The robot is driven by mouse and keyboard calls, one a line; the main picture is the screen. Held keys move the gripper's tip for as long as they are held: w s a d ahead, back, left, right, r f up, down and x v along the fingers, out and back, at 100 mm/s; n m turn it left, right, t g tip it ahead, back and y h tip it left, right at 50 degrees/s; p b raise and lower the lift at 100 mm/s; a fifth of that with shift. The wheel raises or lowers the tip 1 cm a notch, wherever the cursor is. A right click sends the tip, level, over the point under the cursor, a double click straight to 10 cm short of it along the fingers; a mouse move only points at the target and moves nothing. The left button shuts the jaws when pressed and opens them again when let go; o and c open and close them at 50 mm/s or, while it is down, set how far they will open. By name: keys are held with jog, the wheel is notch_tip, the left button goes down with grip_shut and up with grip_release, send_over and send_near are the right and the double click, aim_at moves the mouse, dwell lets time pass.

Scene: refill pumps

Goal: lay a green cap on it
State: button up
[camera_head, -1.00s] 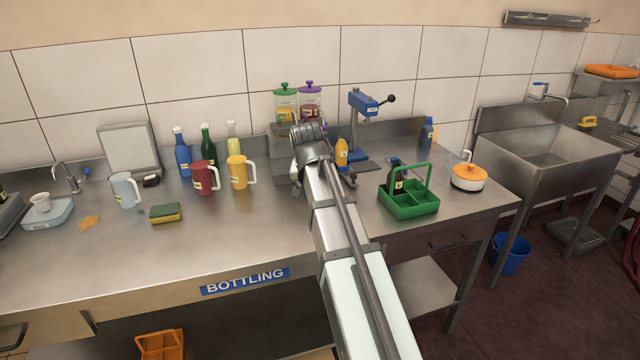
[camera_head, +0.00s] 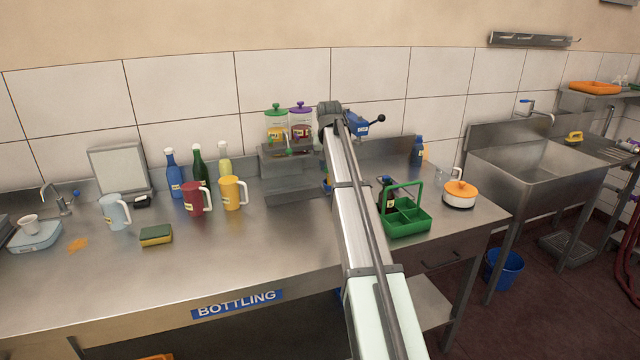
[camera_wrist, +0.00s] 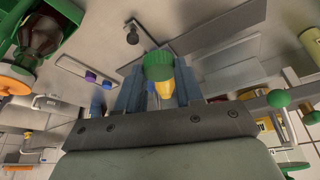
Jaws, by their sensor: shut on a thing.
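My gripper (camera_wrist: 160,82) shows in the wrist view with its blue fingers shut on a green cap (camera_wrist: 158,66) at their tips. A yellow bottle (camera_wrist: 164,90) shows between the fingers, right by the cap; I cannot tell whether the cap touches it. In the head view my arm hides the gripper, the cap and nearly all of the bottle.
A purple cap (camera_wrist: 90,76) and a blue cap (camera_wrist: 107,84) lie on a strip nearby. The blue press (camera_head: 357,127) and the green carrier (camera_head: 408,222) with a dark bottle are to the right. Two dispensers (camera_head: 276,127) stand left.

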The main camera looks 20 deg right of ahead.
jog(key=w+d+r+n, duration=0.1)
jog(key=w+d, duration=0.1)
jog(key=w, duration=0.3)
jog(key=w+d+r+n, duration=0.1)
jog(key=w+d, duration=0.2)
jog(key=w, duration=0.2)
jog(key=w+d+r+y, duration=0.1)
jog(key=w+d, duration=0.2)
jog(key=w, duration=0.2)
jog(key=shift+w+d+r+n, duration=0.1)
jog(key=shift+w+r+n, duration=0.15)
jog(key=shift+n, duration=0.15)
jog(key=shift+w+f+n+t, duration=0.15)
jog(key=shift+f, duration=0.55)
jog(key=shift+w+f+n+t, duration=0.1)
jog(key=shift+f+n+t, duration=0.05)
jog(key=shift+f, duration=0.55)
jog(key=shift+f, duration=0.55)
jog(key=shift+f, duration=0.55)
jog(key=o, duration=0.9)
